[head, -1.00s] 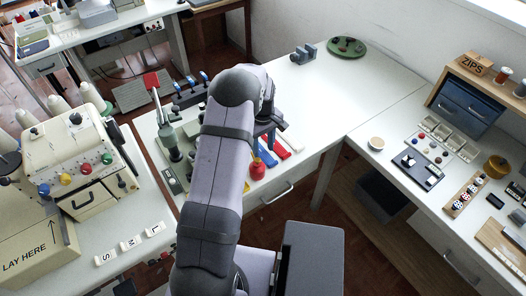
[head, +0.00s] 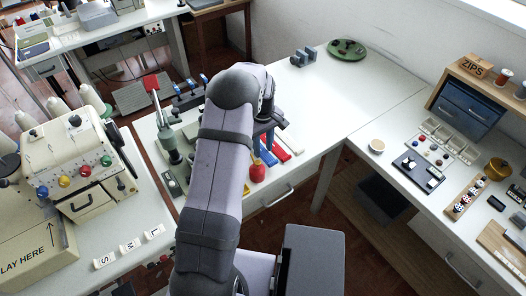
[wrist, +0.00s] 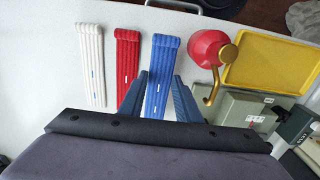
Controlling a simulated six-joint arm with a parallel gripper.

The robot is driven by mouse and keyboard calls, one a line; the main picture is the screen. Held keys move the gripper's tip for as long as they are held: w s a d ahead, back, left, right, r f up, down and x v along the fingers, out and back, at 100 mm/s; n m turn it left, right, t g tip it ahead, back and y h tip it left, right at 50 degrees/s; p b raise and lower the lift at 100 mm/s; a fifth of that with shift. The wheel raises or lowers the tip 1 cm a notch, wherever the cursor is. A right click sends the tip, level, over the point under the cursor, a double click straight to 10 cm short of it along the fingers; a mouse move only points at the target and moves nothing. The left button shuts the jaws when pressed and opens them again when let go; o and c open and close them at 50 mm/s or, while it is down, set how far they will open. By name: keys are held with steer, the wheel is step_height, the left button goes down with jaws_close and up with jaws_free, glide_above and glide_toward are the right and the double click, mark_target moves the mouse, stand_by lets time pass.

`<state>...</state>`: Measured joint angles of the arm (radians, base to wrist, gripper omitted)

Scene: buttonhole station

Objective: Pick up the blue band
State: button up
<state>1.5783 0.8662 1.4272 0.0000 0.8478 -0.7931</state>
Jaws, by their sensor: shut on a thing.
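The blue band (wrist: 162,62) is a ribbed strip in the middle of the wrist view, between the two fingers of my gripper (wrist: 160,84). The fingers are shut on it, one on each side. In the head view, part of the blue band (head: 267,156) shows on the white table below my gripper (head: 265,130), and my arm hides the rest. A red band (wrist: 127,58) and a white band (wrist: 90,60) lie to its left in the wrist view. I cannot tell whether the blue band is clear of the table.
A red pot (wrist: 205,47) with a brass spout stands close to the right of the blue band in the wrist view, beside a yellow tray (wrist: 270,62). A green dish (head: 347,48) and a grey-blue block (head: 303,55) stand farther back. The table's back right is clear.

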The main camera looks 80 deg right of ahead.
mark_target(262, 152)
step_height(262, 152, up, 8)
steer(key=b, duration=0.1)
steer(key=shift+b, duration=0.35)
steer(key=shift+w, duration=0.15)
